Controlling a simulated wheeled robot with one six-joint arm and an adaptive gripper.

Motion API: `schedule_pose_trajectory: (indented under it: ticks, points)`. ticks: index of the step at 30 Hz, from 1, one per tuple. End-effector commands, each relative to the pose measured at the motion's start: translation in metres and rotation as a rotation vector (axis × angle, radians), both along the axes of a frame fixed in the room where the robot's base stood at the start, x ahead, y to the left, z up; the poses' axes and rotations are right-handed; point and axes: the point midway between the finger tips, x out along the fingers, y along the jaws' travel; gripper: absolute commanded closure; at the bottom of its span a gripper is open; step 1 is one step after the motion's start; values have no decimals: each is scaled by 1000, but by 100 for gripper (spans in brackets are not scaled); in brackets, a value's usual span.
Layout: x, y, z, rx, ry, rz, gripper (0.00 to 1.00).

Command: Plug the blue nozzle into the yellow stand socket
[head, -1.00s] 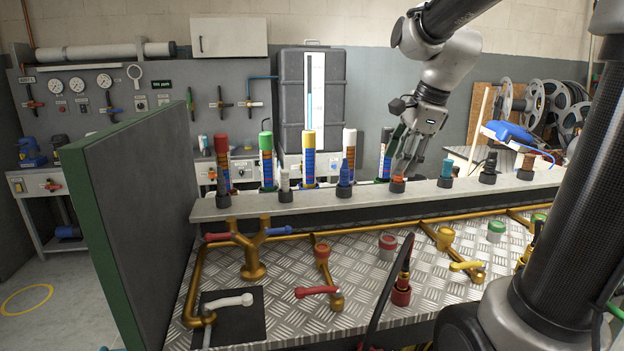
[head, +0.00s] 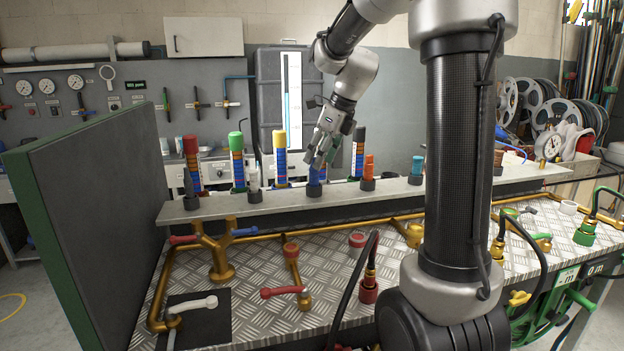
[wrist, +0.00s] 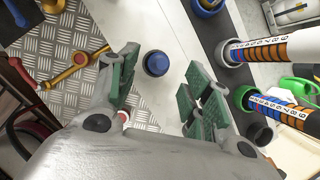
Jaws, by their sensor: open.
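The blue nozzle (head: 314,188) stands upright in a dark holder on the grey shelf. My gripper (head: 319,161) is right above it, open, fingers pointing down. In the wrist view the blue nozzle (wrist: 157,63) appears from above as a round blue cap between the spread green-padded fingers (wrist: 165,85), with nothing gripped. A yellow-topped tube (head: 280,148) with a blue, marked body stands behind the shelf, left of my gripper. I cannot make out a separate yellow stand socket.
Orange (head: 368,165) and teal (head: 417,164) nozzles stand right of the blue one, a white nozzle (head: 253,180) left. Red-topped (head: 191,160), green-topped (head: 237,155) and other tubes stand close behind the shelf. A dark panel (head: 95,200) walls the left. Brass pipes with valves cross the bench below.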

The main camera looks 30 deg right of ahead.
Motion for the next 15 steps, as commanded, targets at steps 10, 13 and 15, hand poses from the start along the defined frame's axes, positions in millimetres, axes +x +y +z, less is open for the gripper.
schedule_pose_trajectory:
  ticks: [10,13,15]
  points:
    - [14,12,-47,-2,0,3,51]
    - [15,13,-52,-2,0,3,51]
    - [16,13,-53,-2,-1,2,51]
